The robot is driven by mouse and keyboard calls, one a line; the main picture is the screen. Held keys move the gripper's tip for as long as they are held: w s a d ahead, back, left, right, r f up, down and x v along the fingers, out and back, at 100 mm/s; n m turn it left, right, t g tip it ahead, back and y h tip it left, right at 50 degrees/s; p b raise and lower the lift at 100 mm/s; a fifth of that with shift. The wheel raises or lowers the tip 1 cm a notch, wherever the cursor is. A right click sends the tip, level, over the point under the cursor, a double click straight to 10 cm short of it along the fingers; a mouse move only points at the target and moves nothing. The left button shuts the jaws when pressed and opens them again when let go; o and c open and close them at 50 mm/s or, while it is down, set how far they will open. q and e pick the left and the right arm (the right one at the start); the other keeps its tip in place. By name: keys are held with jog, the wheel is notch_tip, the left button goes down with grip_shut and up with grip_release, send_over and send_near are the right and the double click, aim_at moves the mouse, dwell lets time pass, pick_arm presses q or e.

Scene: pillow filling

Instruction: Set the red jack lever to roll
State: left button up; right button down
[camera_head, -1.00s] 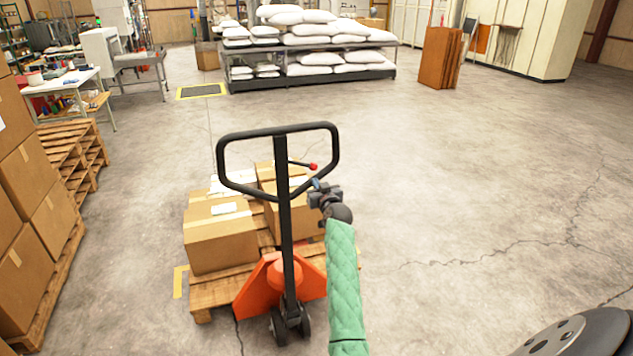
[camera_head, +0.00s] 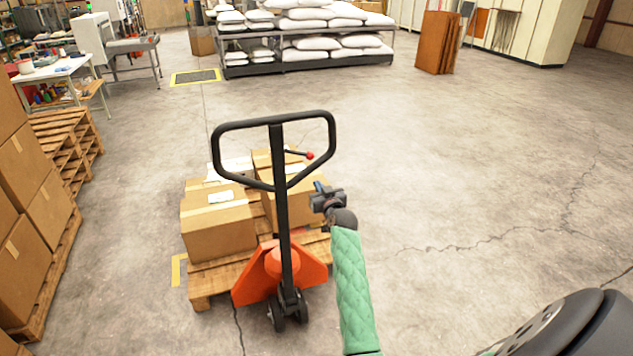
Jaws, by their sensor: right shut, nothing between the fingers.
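The red-tipped jack lever (camera_head: 309,155) sticks out to the right from the black handle (camera_head: 278,150) of the orange pallet jack (camera_head: 268,277), inside the handle loop. My right gripper (camera_head: 319,188) is shut and empty, on the end of the green-sleeved arm. My left gripper is not in view.
The jack stands at a wooden pallet (camera_head: 206,287) carrying several cardboard boxes (camera_head: 218,230). Stacked boxes (camera_head: 22,215) on a pallet stand at the left. White sacks (camera_head: 330,42) fill a rack at the back. Floor on the right is clear.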

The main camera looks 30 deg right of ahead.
jog(key=p+v, duration=0.1)
jog(key=v, duration=0.6)
jog(key=shift+p, duration=0.4)
jog(key=shift+s+r, duration=0.1)
